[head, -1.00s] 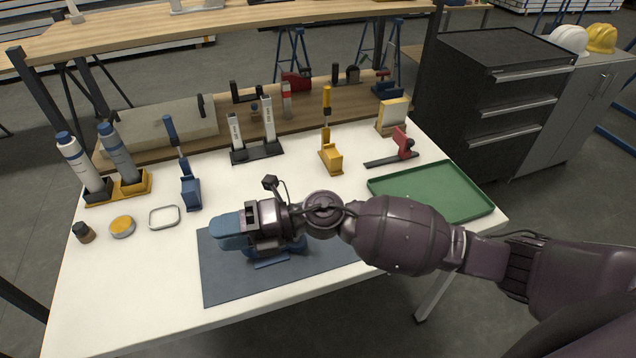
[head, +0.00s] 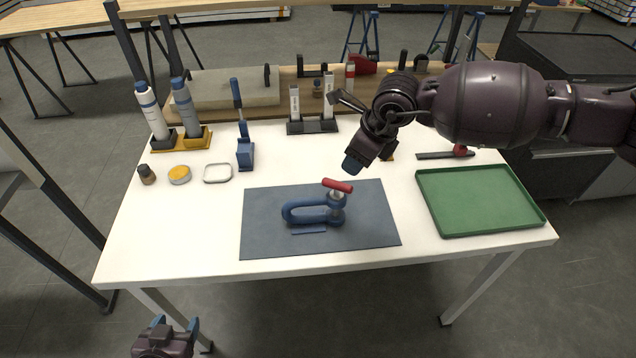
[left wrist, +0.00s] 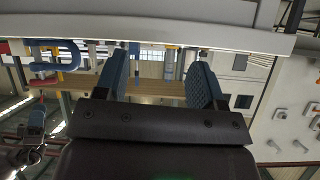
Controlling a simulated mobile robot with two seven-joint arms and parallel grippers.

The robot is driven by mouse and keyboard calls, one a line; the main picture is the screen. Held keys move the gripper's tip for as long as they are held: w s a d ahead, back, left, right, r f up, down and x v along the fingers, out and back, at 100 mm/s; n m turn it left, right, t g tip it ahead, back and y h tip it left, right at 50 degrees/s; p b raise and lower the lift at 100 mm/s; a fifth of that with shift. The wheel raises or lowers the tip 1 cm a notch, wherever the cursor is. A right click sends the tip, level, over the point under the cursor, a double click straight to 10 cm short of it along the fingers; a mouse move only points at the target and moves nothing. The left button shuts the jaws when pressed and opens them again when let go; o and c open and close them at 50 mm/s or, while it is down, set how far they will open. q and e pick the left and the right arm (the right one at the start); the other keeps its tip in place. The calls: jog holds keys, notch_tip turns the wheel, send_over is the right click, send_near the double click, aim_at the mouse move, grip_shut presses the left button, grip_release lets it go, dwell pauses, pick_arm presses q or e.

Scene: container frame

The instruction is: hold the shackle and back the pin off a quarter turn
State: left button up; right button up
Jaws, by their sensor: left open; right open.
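A blue shackle (head: 305,212) lies on its side on the dark blue mat (head: 270,240), its bow toward the left. Its pin stands upright at the right end, topped by a red crossbar (head: 338,185). The shackle also shows in the left wrist view (left wrist: 68,54), at the upper left. My right gripper (head: 353,163) is open and empty above the table, just behind and above the red crossbar, apart from it. My left gripper (head: 176,323) is open and empty, low in front of the table's front edge, well away from the shackle. Its blue fingers frame the left wrist view (left wrist: 158,85).
A green tray (head: 480,228) lies right of the mat. A blue-handled tool stand (head: 245,155), a metal ring (head: 218,173), a yellow-topped tin (head: 180,174) and a small jar (head: 147,175) are at the left. Bottles (head: 152,112) stand behind them. The white tabletop left of the mat is clear.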

pick_arm(q)
jog(key=w+d+r+t, duration=0.1)
jog(key=w+r, duration=0.2)
jog(key=w, duration=0.3)
jog(key=m+h, duration=0.8)
jog(key=m, duration=0.7)
send_near(290, 208)
jog(key=x, duration=1.1)
jog(key=shift+w+d, duration=0.15)
